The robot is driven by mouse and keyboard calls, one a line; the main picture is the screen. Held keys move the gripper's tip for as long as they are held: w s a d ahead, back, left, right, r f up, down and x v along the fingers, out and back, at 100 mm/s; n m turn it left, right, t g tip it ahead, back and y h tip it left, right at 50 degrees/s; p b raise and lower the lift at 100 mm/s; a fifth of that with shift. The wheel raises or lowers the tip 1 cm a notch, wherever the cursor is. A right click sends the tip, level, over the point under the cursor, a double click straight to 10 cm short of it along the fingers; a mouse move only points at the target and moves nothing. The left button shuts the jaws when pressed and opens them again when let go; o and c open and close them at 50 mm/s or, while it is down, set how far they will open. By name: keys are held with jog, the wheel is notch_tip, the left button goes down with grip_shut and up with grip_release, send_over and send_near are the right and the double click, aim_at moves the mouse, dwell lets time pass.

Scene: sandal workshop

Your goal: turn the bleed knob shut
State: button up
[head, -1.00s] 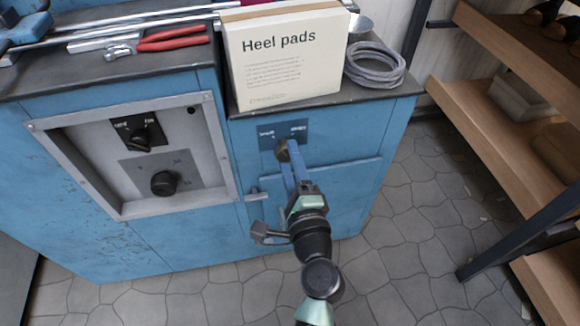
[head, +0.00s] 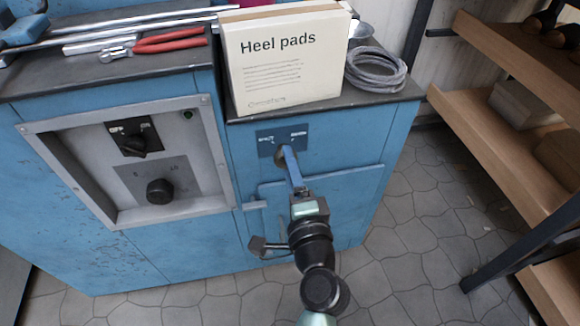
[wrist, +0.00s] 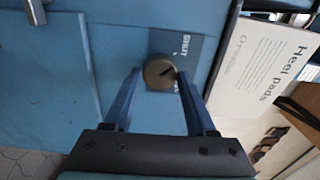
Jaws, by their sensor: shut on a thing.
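The bleed knob (wrist: 157,75) is a round brass-brown knob on the blue cabinet front, below a dark label plate (head: 283,139). In the wrist view the plate reads SHUT at one end; the word at the other end is mostly hidden by a finger. A dark mark on the knob points up and right, roughly between the two words. My gripper (wrist: 157,76) is shut on the knob, one blue finger on each side. In the head view the fingers partly cover the knob (head: 280,158).
A Heel pads box (head: 285,62) and a grey cable coil (head: 376,70) lie on the cabinet top. Wooden shelves (head: 490,110) stand right; tiled floor lies between.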

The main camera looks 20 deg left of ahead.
jog(key=o, duration=1.3)
jog(key=shift+o, duration=0.2)
jog(key=shift+s, duration=0.1)
jog(key=p+v, duration=0.1)
jog(key=v, duration=1.2)
